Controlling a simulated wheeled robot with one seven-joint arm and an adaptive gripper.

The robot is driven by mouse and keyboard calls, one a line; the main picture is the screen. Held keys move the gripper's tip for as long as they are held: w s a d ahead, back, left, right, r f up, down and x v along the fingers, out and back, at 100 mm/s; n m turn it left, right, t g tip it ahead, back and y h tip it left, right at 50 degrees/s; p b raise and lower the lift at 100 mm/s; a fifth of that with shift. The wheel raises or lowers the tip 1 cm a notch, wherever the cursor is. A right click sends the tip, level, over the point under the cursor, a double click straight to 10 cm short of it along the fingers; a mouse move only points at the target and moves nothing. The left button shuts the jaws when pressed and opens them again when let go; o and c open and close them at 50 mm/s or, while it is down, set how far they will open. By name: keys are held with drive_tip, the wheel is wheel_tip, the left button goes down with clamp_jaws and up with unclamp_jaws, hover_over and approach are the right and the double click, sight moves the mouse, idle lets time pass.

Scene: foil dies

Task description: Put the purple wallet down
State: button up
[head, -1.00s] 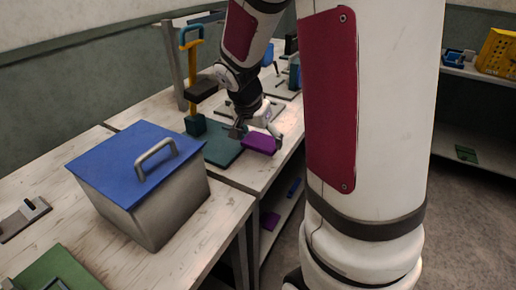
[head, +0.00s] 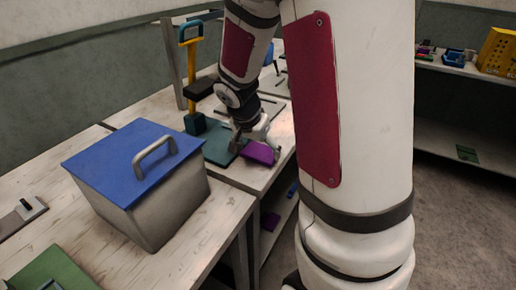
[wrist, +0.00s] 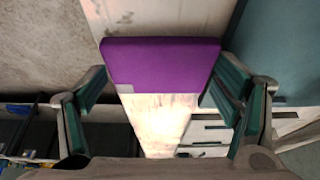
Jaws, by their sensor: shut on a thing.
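The purple wallet (head: 260,153) is a flat block at the worktable's right edge in the head view, beside a teal mat. My gripper (head: 243,140) is at its near-left side, pointing down. In the wrist view the wallet (wrist: 162,64) spans the space between the fingertips of my gripper (wrist: 160,80), one finger at each end, and is gripped. A small grey patch marks its lower left corner. Pale wood tabletop shows under and beyond it. I cannot tell whether its underside touches the table.
The teal mat (head: 219,144) lies left of the wallet. A grey box with a blue lid (head: 135,165) stands on the nearer table. Another purple item (head: 271,222) lies on the shelf below. Open floor is at the right.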

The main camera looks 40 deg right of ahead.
drive_tip(key=shift+s+f+b, duration=0.1)
drive_tip(key=shift+f+b, duration=0.25)
drive_tip(key=o, duration=1.2)
drive_tip(key=shift+r, duration=0.15)
drive_tip(key=shift+r+p, duration=0.45)
drive_tip(key=shift+p, duration=0.3)
drive_tip(key=p+v, duration=0.1)
drive_tip(key=v, duration=1.1)
drive_tip(key=s+a+r+n+y, duration=0.1)
drive_tip(key=s+a+n, duration=0.3)
drive_tip(key=s, duration=0.3)
drive_tip(key=s+a+r+n+y, duration=0.2)
drive_tip(key=s+a+n, duration=0.3)
drive_tip(key=s+a, duration=0.1)
drive_tip(key=s+a+r+n+t+y, duration=0.1)
drive_tip(key=s+a+n, duration=0.4)
drive_tip(key=s, duration=0.2)
drive_tip(key=shift+s+a+r, duration=0.15)
drive_tip(key=shift+s+r, duration=0.05)
drive_tip(key=shift+s, duration=0.15)
